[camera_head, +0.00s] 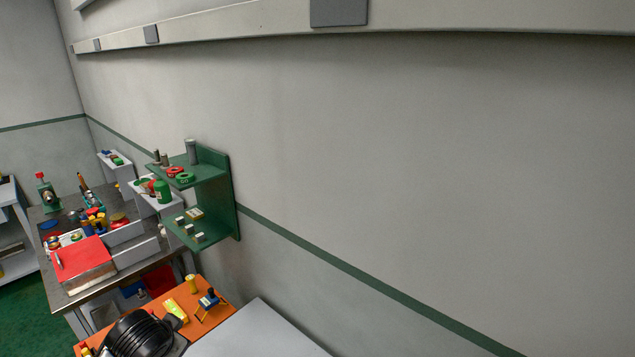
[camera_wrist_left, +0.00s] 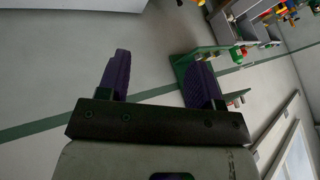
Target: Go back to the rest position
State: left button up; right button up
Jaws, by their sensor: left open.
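My left gripper (camera_wrist_left: 158,60) shows in the left wrist view. Its two purple-padded fingers stand wide apart with nothing between them. The pale wall is behind the gap, and a green wall shelf (camera_wrist_left: 182,64) shows partly behind the right finger. In the head view neither gripper shows. A green vise with a red top (camera_head: 47,196) stands at the far left on the workbench.
The green wall shelf (camera_head: 236,205) carries small parts. A workbench (camera_head: 75,296) holds a red binder (camera_head: 84,259) and bins. An orange surface (camera_head: 213,321) bears a black ribbed object (camera_head: 140,335). A grey surface (camera_head: 258,335) is bare; the wall at right is clear.

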pick_arm(q)
jog(key=s+d+r+t+h+p, duration=0.1)
jog(key=s+d+r+t+p, duration=0.3)
jog(key=s+d, duration=0.4)
jog(key=s+f+n+g+p, duration=0.1)
jog(key=s+f+g, duration=0.1)
jog(key=s+f, duration=0.3)
jog(key=s+d+f+n+g+h+p, duration=0.1)
jog(key=s+f, duration=0.3)
jog(key=s, duration=1)
jog(key=s+f+n+g+p, duration=0.1)
jog(key=s+f+g+p, duration=0.2)
jog(key=s, duration=0.7)
notch_tip(320, 180, down, 3)
jog(key=shift+s+d+r+g, duration=0.2)
jog(key=shift+d+g, duration=0.15)
jog(key=shift+g, duration=0.25)
jog(key=shift+c, duration=0.8)
